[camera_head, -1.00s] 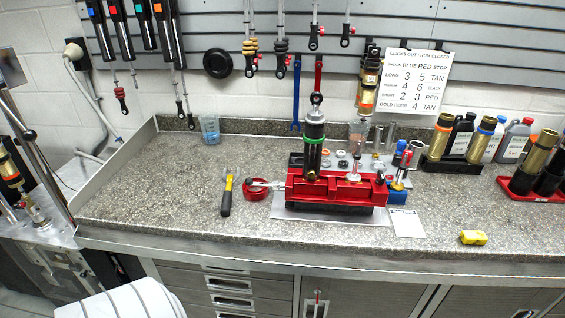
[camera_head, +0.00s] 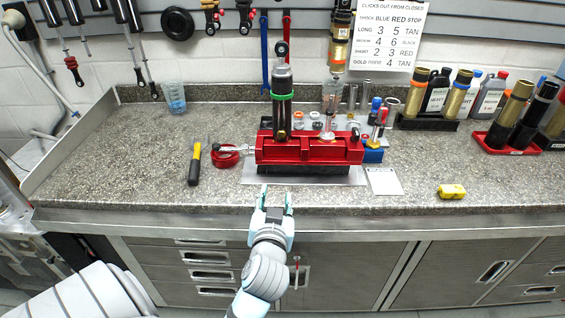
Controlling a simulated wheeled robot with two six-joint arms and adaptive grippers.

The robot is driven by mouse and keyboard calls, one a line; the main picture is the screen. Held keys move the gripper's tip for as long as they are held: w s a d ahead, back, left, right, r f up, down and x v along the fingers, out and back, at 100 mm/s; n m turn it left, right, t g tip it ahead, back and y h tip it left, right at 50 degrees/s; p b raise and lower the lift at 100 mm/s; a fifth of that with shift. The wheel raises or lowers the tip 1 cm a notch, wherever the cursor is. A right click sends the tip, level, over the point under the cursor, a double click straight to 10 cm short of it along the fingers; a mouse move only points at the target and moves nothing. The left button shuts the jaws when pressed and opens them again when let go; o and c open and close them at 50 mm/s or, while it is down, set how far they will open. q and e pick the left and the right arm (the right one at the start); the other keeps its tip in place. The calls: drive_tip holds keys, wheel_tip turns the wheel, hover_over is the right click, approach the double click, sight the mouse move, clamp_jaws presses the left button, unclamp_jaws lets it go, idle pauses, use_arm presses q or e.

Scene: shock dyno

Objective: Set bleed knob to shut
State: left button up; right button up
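A shock absorber (camera_head: 282,85) with a dark body and a green ring stands upright in a red vise (camera_head: 300,150) at the middle of the bench. Its top eyelet shows; its lower end is hidden by the vise. I cannot make out the bleed knob or its setting at this size. My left gripper (camera_head: 276,194) is open and empty, at the bench's front edge, nearer to me than the vise and apart from it. My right gripper is not in view.
More shocks (camera_head: 417,92) and bottles stand at the back right.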

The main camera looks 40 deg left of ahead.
use_arm(q)
drive_tip(key=t+y, duration=0.2)
approach(282, 135)
drive_tip(key=shift+n, duration=0.4)
drive_tip(key=x, duration=0.8)
drive_tip(key=shift+w+a+r+p, duration=0.1)
drive_tip(key=shift+w+a+p, duration=0.15)
drive_tip(key=shift+p, duration=0.15)
clamp_jaws()
